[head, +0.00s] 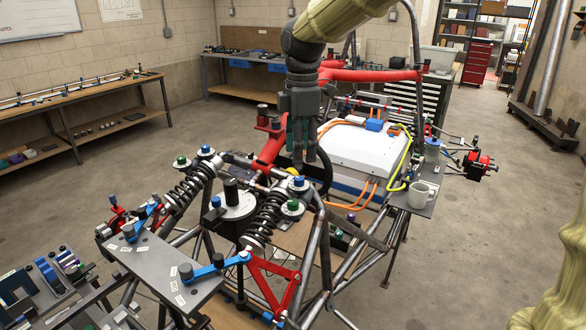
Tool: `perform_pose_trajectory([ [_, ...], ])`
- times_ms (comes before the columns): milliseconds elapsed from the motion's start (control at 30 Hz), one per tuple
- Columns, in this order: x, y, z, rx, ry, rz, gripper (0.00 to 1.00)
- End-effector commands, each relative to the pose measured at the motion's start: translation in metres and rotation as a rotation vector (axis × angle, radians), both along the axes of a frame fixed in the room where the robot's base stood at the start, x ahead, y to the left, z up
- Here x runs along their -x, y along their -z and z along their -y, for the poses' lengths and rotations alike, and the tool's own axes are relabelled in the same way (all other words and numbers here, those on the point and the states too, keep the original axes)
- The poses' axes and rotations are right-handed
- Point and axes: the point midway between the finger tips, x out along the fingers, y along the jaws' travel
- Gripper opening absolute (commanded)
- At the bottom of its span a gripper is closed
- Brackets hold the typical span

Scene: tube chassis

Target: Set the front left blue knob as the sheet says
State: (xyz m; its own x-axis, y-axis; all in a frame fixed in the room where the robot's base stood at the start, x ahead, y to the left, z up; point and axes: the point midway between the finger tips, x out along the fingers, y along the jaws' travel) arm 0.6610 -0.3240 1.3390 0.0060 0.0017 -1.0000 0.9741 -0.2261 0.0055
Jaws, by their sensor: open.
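Two coil-over shocks with black springs stand on the tube chassis. The left shock has a blue knob (206,150) on a white dial, with a green knob (182,161) beside it. The right shock has a blue knob (298,182) and a green knob (292,206) on white dials. I cannot tell which blue knob counts as front left, nor read the dial settings. My gripper (302,162) points down, open and empty, just above and behind the right shock's blue knob in the picture. A white sheet (120,8) hangs on the back wall; its text is too small to read.
Chassis tubes (325,250) and red tubes (370,75) surround the shocks. A white box (355,147) with orange cables lies behind. A grey plate (160,268) with blue levers is in front. A mug (421,194) stands on a right-hand shelf. A whiteboard (50,18) hangs at upper left.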

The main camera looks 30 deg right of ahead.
Motion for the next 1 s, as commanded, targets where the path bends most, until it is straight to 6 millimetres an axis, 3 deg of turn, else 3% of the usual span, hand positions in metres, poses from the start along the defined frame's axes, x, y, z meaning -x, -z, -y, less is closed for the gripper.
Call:
perform_pose_trajectory([
  [233, -0.025, 0.050, 0.001, 0.002, 0.001, -0.024, 0.44],
  [400, -0.029, 0.072, 0.001, 0.001, 0.001, -0.025, 0.44],
  [633, -0.020, 0.079, 0.003, 0.000, 0.005, -0.016, 0.44],
  [867, -0.026, 0.084, 0.003, 0.001, 0.004, -0.022, 0.44],
  [900, -0.027, 0.084, 0.002, 0.001, 0.004, -0.022, 0.42],
  [1000, -0.028, 0.084, 0.002, 0.001, 0.002, -0.023, 0.24],
])
